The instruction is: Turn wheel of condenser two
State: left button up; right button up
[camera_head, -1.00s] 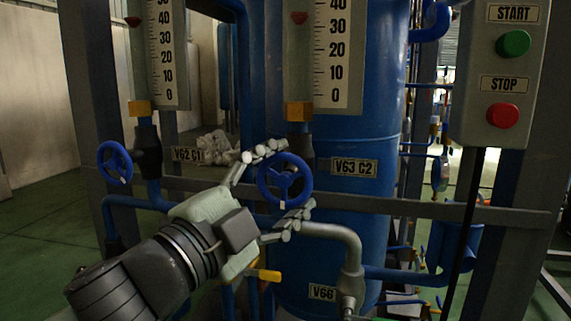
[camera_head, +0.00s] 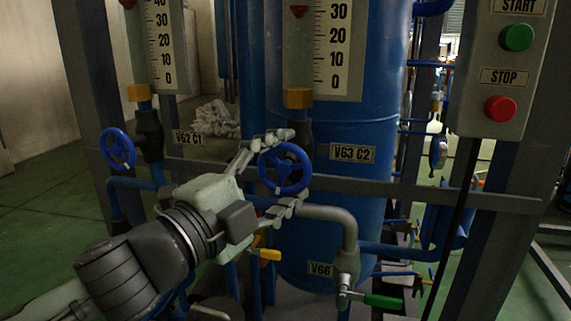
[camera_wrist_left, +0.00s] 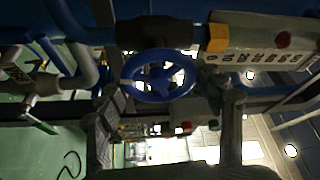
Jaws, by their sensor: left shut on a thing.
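The blue handwheel of condenser two (camera_head: 284,188) sits beside the label V63 C2 (camera_head: 352,153), below the right-hand scale. My left gripper (camera_head: 280,172) reaches in from the lower left with one finger above the wheel and one below it. It is shut on the wheel's rim. In the left wrist view the wheel (camera_wrist_left: 158,75) lies between the two fingers of my left gripper (camera_wrist_left: 165,88). My right gripper does not show in either view.
A second blue wheel (camera_head: 118,148) stands left, by the label V62 C1 (camera_head: 188,138). A grey pipe (camera_head: 330,214) and a green-handled valve (camera_head: 383,300) sit lower right. The box with the green START button (camera_head: 516,37) and red STOP button (camera_head: 501,108) hangs at right.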

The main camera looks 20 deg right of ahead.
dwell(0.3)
pick_arm(q)
jog(key=o, duration=1.2)
jog(key=shift+a, duration=0.1)
jog(key=v, duration=0.7)
jog(key=shift+s+a, duration=0.15)
jog(key=shift+f, duration=0.1)
